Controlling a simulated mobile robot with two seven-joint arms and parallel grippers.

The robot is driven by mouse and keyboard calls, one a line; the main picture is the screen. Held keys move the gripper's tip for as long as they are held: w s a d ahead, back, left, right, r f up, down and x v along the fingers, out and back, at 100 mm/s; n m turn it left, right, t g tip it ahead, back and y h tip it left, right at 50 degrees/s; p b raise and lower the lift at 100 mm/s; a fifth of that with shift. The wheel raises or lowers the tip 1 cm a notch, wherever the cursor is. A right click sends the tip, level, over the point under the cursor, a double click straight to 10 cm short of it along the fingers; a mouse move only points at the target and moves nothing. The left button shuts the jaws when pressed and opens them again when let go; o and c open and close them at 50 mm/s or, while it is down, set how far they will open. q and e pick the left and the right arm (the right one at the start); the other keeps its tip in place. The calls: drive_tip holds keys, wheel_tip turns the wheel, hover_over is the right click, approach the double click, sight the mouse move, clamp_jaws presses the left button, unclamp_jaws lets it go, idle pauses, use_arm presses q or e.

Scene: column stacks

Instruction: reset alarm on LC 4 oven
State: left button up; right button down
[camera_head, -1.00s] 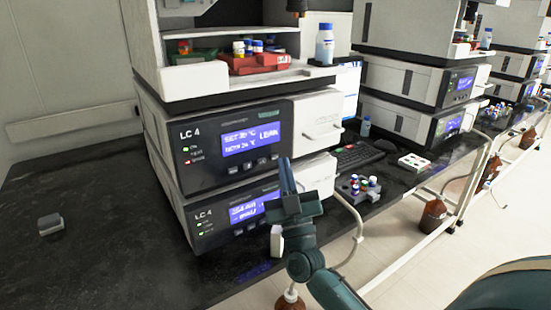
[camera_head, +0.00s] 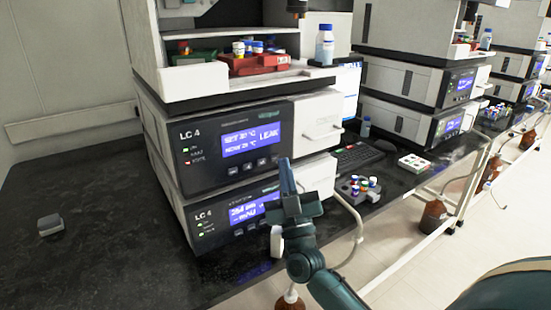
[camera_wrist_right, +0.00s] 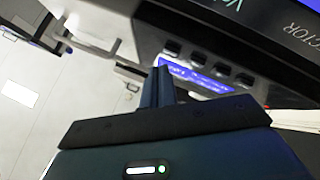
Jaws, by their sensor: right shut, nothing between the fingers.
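The LC 4 oven (camera_head: 215,165) is the upper of two black-fronted units at the centre of the head view. Its blue display (camera_head: 251,139) reads a set and a current temperature in °C and "LEAK". Green and red lights sit to its left, and a row of small buttons (camera_head: 247,167) runs below it. My right gripper (camera_head: 286,165) is shut and empty, its fingertips at the oven's lower right corner near the rightmost button. I cannot tell whether they touch. In the right wrist view the shut fingers (camera_wrist_right: 162,72) point towards the buttons (camera_wrist_right: 197,58). My left gripper is out of view.
A second LC 4 unit (camera_head: 205,214) stands beneath, partly behind my gripper. A tray section with bottles and a red rack (camera_head: 262,65) is above. A keyboard (camera_head: 358,157) and vial rack (camera_head: 355,189) lie to the right. The black bench (camera_head: 95,220) is mostly clear at left.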

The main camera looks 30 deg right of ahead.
idle(0.7)
drive_tip(key=shift+w, duration=0.1)
drive_tip(key=shift+w, duration=0.3)
drive_tip(key=shift+w, duration=0.4)
idle(0.7)
drive_tip(key=shift+s, duration=0.1)
drive_tip(key=shift+s+p, duration=0.5)
drive_tip(key=shift+s, duration=0.25)
